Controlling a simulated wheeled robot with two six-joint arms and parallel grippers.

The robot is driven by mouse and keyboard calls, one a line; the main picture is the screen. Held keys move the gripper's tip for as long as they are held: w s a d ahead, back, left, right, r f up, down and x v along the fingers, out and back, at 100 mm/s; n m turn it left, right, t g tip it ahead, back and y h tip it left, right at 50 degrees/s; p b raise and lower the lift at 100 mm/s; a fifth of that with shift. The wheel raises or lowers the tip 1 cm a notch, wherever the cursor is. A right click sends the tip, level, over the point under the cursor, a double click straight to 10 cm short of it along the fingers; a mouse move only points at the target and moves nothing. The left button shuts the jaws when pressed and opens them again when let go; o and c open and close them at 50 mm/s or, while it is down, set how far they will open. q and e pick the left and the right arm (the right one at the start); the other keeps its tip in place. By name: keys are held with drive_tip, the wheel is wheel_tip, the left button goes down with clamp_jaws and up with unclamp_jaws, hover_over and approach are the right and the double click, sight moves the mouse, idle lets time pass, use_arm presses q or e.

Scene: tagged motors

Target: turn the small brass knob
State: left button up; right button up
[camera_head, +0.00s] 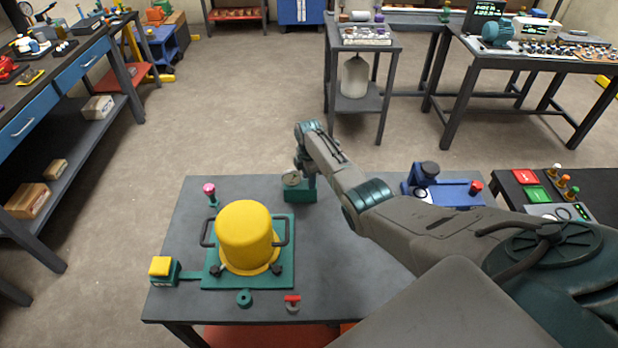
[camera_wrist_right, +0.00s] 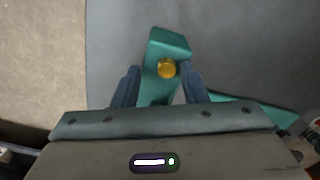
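The small brass knob (camera_wrist_right: 167,69) shows in the right wrist view as a round gold cap on a green block (camera_wrist_right: 168,45). In the head view the green block (camera_head: 299,192) stands near the far edge of the table, with a round, dull brass-coloured top (camera_head: 291,178). My right gripper (camera_wrist_right: 162,75) is open, one blue-grey finger on each side of the knob, with gaps visible between. In the head view my right gripper (camera_head: 308,176) points down at the block, its fingertips partly hidden. My left gripper is not in view.
On the grey table (camera_head: 340,270) a yellow dome (camera_head: 245,236) with side handles sits on a green plate left of the block. A pink-topped post (camera_head: 209,192) stands at the far left. A blue device (camera_head: 440,190) lies right, near my arm.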

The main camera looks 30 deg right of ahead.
drive_tip(key=shift+o, duration=0.3)
drive_tip(key=shift+s+r+p, duration=0.2)
drive_tip(key=shift+r+p, duration=0.55)
drive_tip(key=shift+r, duration=0.7)
drive_tip(key=shift+w+d+r, duration=0.1)
drive_tip(key=shift+r, duration=2.25)
